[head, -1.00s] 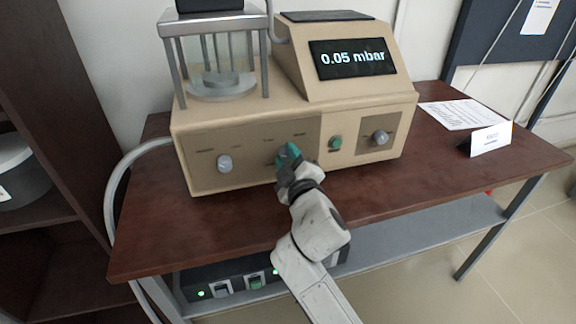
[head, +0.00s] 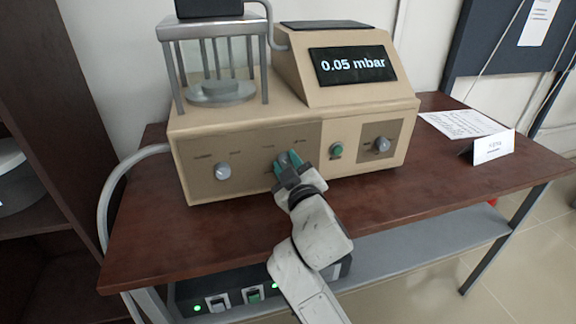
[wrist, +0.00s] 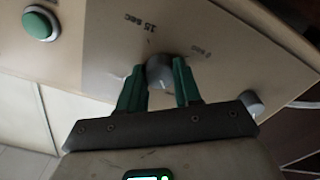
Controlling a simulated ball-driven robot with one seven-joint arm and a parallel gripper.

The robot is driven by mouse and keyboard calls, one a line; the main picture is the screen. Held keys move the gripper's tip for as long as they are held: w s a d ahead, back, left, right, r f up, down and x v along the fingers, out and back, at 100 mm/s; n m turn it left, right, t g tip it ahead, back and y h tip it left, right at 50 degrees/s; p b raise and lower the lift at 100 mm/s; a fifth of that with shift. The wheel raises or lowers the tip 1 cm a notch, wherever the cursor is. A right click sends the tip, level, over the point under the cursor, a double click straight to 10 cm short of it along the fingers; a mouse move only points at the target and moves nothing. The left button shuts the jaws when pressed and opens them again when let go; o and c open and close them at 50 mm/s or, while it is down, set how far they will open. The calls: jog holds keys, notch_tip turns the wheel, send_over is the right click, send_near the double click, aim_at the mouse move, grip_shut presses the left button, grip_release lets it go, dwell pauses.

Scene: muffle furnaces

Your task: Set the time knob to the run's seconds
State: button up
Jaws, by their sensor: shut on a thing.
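The time knob (wrist: 160,72) is a small grey cylinder with a light mark, on the front panel of the beige machine (head: 250,122). In the wrist view, the two green fingers of my gripper (wrist: 160,84) stand on either side of the knob and are shut on it. The label "15 sec" (wrist: 137,22) reads upside down above the knob, and another label (wrist: 201,42) ending in "sec" is blurred to its right. In the head view, my gripper (head: 288,161) covers most of the knob. I cannot tell exactly which label the mark faces.
Left of my gripper on the panel is another grey knob (head: 222,171). To the right are a green button (head: 337,151) and a further grey knob (head: 381,145). The display (head: 352,66) reads 0.05 mbar. A white card (head: 493,147) stands on the wooden table (head: 400,203).

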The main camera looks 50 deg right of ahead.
jog(key=shift+f, duration=0.2)
jog(key=o, duration=1)
jog(key=shift+r, duration=0.15)
jog(key=shift+o, duration=0.2)
jog(key=b+v, duration=0.1)
jog(key=v, duration=0.9)
jog(key=shift+s+a, duration=0.3)
